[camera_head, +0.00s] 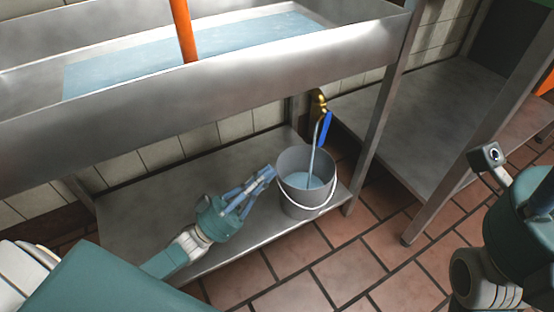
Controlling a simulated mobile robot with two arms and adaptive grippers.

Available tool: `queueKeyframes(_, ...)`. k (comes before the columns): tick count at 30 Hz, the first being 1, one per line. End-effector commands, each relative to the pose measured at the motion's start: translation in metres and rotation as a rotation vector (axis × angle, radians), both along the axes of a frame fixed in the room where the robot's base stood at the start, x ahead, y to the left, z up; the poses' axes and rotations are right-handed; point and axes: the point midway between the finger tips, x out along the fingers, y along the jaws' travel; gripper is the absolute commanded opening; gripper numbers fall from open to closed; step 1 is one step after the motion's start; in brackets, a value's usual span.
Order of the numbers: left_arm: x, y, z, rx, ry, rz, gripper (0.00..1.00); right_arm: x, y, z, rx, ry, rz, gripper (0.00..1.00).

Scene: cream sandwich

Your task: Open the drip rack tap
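The brass tap (319,101) is under the steel sink, at the right of the frame's middle. Its long blue handle (325,130) hangs tilted downward. A thin pale stream (312,158) runs from the tap into a grey bucket (291,160), which holds light blue water (302,180). The bucket stands upright on the lower shelf. My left gripper (268,176) is low over the shelf, just left of the bucket and below the tap, with its fingers pointing up and right. It is apart from the handle. Its fingertips look close together, but their gap is unclear.
The steel sink (230,85) with blue water and an orange post (184,30) overhangs the lower shelf (130,215). A table leg (378,135) stands right of the bucket. Another steel shelf (420,120) is at the right. Tiled floor (370,250) is clear in front.

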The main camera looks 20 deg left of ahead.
Motion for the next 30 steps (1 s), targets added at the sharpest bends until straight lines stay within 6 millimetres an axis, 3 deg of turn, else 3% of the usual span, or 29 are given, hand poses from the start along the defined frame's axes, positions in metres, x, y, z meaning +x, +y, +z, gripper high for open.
queueKeyframes(8,-0.007,0.005,-0.005,0.0,-0.002,0.0,0.0,0.004,-0.001,-0.003,0.006,0.014,0.0,0.49)
queueKeyframes(11,-0.009,-0.004,0.008,-0.012,-0.022,-0.001,0.0,0.005,-0.001,-0.003,0.008,0.025,0.0,0.49)
queueKeyframes(14,-0.017,-0.027,0.046,-0.045,-0.084,0.002,0.0,0.008,-0.002,-0.003,0.008,0.046,0.001,0.49)
queueKeyframes(17,-0.033,-0.055,0.107,-0.098,-0.181,0.019,0.0,0.01,-0.002,-0.006,0.011,0.078,0.003,0.49)
queueKeyframes(18,-0.041,-0.065,0.136,-0.122,-0.225,0.033,0.0,0.011,-0.003,-0.008,0.012,0.092,0.004,0.49)
queueKeyframes(21,-0.065,-0.08,0.207,-0.18,-0.332,0.077,0.0,0.012,-0.004,-0.013,0.015,0.127,0.006,0.49)
queueKeyframes(24,-0.089,-0.084,0.264,-0.229,-0.42,0.129,0.0,0.012,-0.005,-0.018,0.017,0.155,0.008,0.49)
queueKeyframes(30,-0.128,-0.078,0.343,-0.296,-0.543,0.217,0.0,0.011,-0.007,-0.026,0.021,0.195,0.011,0.49)
